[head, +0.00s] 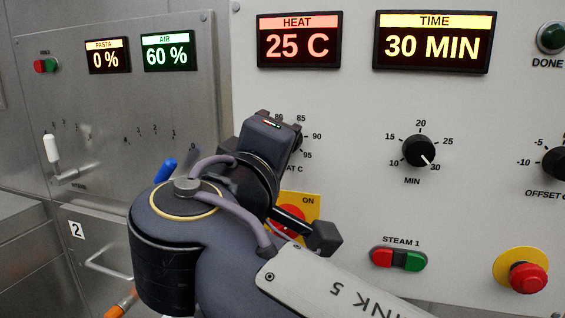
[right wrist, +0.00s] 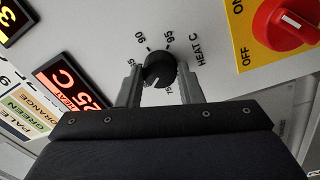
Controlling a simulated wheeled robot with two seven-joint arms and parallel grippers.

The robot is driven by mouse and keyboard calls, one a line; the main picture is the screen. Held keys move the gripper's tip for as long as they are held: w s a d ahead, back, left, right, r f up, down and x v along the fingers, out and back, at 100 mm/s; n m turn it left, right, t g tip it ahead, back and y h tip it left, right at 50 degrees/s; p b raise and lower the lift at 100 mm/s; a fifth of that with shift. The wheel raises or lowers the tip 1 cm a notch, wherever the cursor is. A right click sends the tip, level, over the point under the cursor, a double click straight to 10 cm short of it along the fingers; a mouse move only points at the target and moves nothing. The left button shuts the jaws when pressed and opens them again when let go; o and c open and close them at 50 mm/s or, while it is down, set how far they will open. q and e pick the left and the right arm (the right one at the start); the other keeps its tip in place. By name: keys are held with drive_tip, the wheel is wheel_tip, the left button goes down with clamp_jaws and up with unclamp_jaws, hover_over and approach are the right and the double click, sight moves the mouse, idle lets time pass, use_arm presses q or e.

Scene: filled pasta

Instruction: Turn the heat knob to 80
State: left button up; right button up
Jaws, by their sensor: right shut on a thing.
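The black heat knob (right wrist: 159,70) sits on the grey panel, with a printed scale around it and "HEAT C" beside it in the right wrist view. My right gripper (right wrist: 161,84) is shut on the knob, one finger on each side. Which mark the knob points at is hard to tell. In the head view my right arm covers most of the knob; marks 85, 90 and 95 show around it. The heat display (head: 297,40) reads 25 C. My left gripper is not in view.
Right of the heat knob is the time knob (head: 419,151), under a display (head: 433,42) reading 30 MIN. A red rotary switch (right wrist: 287,24) on a yellow plate is close to my right gripper. Steam buttons (head: 398,259) and a red emergency button (head: 528,278) sit lower right.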

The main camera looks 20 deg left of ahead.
drive_tip(key=shift+f+m+b, duration=0.1)
drive_tip(key=shift+m+b, duration=0.35)
drive_tip(key=shift+m, duration=0.35)
drive_tip(key=o, duration=1)
drive_tip(key=shift+s, duration=0.1)
drive_tip(key=s, duration=0.7)
drive_tip(key=shift+s+a+f, duration=0.1)
drive_tip(key=shift+s+a, duration=0.1)
drive_tip(key=shift+s, duration=0.15)
